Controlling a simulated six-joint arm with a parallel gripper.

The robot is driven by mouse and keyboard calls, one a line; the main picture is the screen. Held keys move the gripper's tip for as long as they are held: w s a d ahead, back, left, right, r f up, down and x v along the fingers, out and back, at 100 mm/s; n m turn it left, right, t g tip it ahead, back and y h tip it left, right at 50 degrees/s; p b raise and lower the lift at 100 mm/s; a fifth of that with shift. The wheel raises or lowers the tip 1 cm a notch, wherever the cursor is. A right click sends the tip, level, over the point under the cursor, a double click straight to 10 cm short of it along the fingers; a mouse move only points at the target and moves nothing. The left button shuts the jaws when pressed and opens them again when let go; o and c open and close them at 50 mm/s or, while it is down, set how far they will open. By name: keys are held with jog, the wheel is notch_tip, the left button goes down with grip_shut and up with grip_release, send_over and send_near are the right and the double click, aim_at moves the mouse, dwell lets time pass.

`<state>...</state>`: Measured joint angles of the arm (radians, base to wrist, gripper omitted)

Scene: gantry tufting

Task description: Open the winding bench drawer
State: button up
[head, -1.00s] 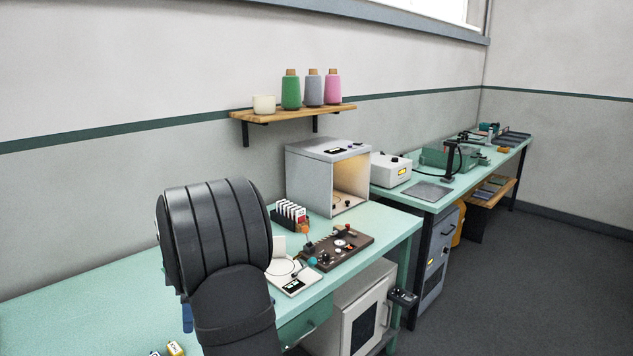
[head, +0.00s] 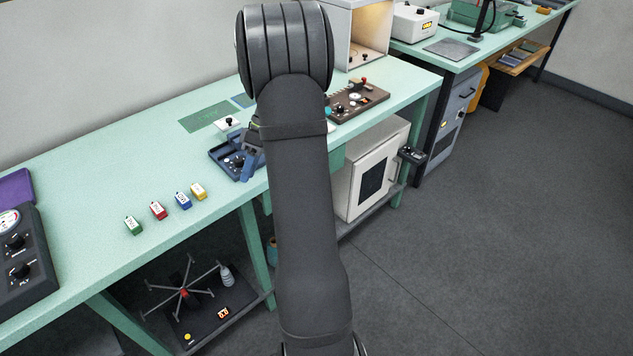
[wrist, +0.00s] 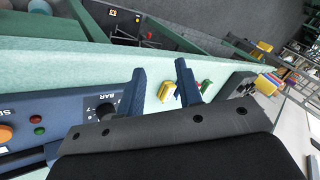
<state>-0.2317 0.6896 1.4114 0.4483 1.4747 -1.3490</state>
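The winding bench (head: 110,205) has a pale green top. Under its front edge, a narrow strip of green front panel (head: 338,158) shows between my arm and the white cabinet in the head view. The rest of the drawer area is hidden behind my arm, and I cannot tell how far the drawer is out. In the wrist view, my gripper (wrist: 160,87) has its two dark blue fingers apart with nothing held between them. It is over the bench close to a dark blue device (wrist: 100,112) with a knob. In the head view, my gripper is largely hidden.
The blue device (head: 228,158) sits near the bench's front edge. Small coloured blocks (head: 158,211) stand to its left. A white cabinet (head: 368,168) and a lower shelf with a spoked winder (head: 184,293) are below. The floor (head: 480,220) at right is clear.

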jog(key=d+f+m+t+y, duration=0.2)
jog(key=d+f+m+t, duration=0.35)
jog(key=d+m, duration=0.3)
jog(key=d+f+m+t+y, duration=0.35)
jog(key=d+m+t, duration=0.25)
jog(key=d+m, duration=0.3)
jog(key=d+f+m+t+y, duration=0.1)
jog(key=d+f+m+t, duration=0.45)
jog(key=d+m, duration=0.4)
jog(key=w+a+f+n, duration=0.1)
jog(key=w+a+f, duration=0.2)
jog(key=w+a, duration=0.8)
jog(key=shift+w+f+n, duration=0.3)
jog(key=shift+w+f, duration=0.1)
jog(key=shift+w, duration=0.05)
jog(key=shift+d, duration=0.1)
grip_shut()
